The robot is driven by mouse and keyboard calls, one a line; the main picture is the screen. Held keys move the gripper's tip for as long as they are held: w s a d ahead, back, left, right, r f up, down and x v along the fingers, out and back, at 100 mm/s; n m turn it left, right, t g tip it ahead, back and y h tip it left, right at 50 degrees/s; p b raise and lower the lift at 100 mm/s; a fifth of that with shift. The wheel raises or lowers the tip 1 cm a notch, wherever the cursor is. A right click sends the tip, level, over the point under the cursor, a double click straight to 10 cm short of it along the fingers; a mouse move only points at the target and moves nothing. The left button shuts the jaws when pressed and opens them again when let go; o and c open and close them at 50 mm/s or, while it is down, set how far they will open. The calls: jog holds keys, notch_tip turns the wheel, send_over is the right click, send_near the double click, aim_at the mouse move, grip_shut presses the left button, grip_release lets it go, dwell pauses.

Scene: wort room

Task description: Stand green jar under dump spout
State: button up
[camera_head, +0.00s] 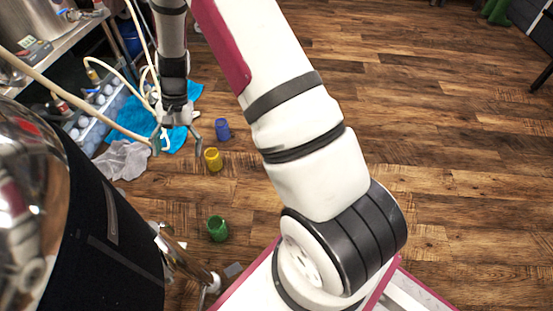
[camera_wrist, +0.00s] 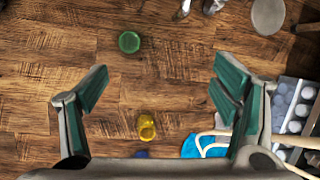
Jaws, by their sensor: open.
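The green jar (camera_head: 218,229) stands on the wooden floor, to the right of the large steel and black vessel (camera_head: 100,215). It also shows near the top of the wrist view (camera_wrist: 129,42). Metal pipework (camera_head: 175,255) low on the vessel's right side is near the jar; I cannot tell which part is the dump spout. My gripper (camera_head: 177,145) hangs above the floor farther back, apart from the green jar. In the wrist view its fingers (camera_wrist: 160,78) are spread wide with nothing between them.
A yellow jar (camera_head: 213,160) and a blue jar (camera_head: 222,129) stand on the floor near my gripper. A blue cloth (camera_head: 185,125), a grey cloth (camera_head: 122,160) and pale hoses (camera_head: 100,115) lie to the left, by a steel bench (camera_head: 62,50).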

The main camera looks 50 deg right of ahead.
jog(key=s+a+r+n+h, duration=0.1)
jog(key=s+a+r+n, duration=0.1)
jog(key=s+r, duration=0.75)
jog(key=s+a+r+n+h, duration=0.1)
jog(key=s+r+n, duration=0.3)
jog(key=r, duration=1)
jog(key=s+d+r+n+h, duration=0.1)
jog(key=s+r, duration=0.1)
jog(key=s, duration=1)
jog(key=s+r+n+t, duration=0.1)
jog(key=s+r, duration=0.1)
jog(key=s, duration=1)
jog(key=shift+s+d+r+h, duration=0.2)
jog(key=shift+d+r+h, duration=0.05)
jog(key=shift+d+h, duration=0.15)
